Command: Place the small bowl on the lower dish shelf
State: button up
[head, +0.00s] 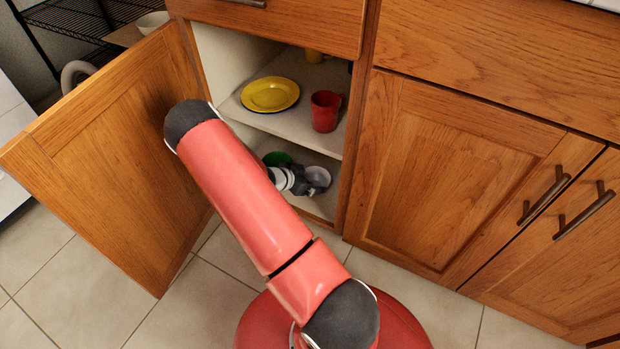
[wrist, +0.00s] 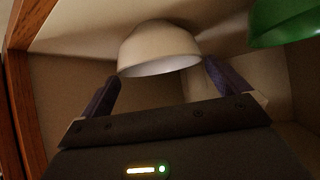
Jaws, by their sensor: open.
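A small white bowl (head: 319,174) is on the cabinet's lower shelf (head: 323,203), at the far side of my gripper (head: 312,186). The wrist view seems upside down; in it the white bowl (wrist: 158,48) lies between and just beyond my two spread fingertips (wrist: 163,80). My gripper is open and I cannot tell whether either finger touches the bowl. A green bowl (head: 277,158) is on the same shelf, left of the white one, partly hidden by my arm. The green bowl (wrist: 287,22) shows at the right of the wrist view.
The upper shelf (head: 283,124) above my gripper holds a yellow plate (head: 270,94) and a red mug (head: 325,111). The cabinet door (head: 110,150) stands open on the left. Another white bowl (head: 153,22) is at the back left, by a black wire rack (head: 70,18).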

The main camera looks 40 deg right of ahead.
jog(key=p+v, duration=0.2)
jog(key=v, duration=0.9)
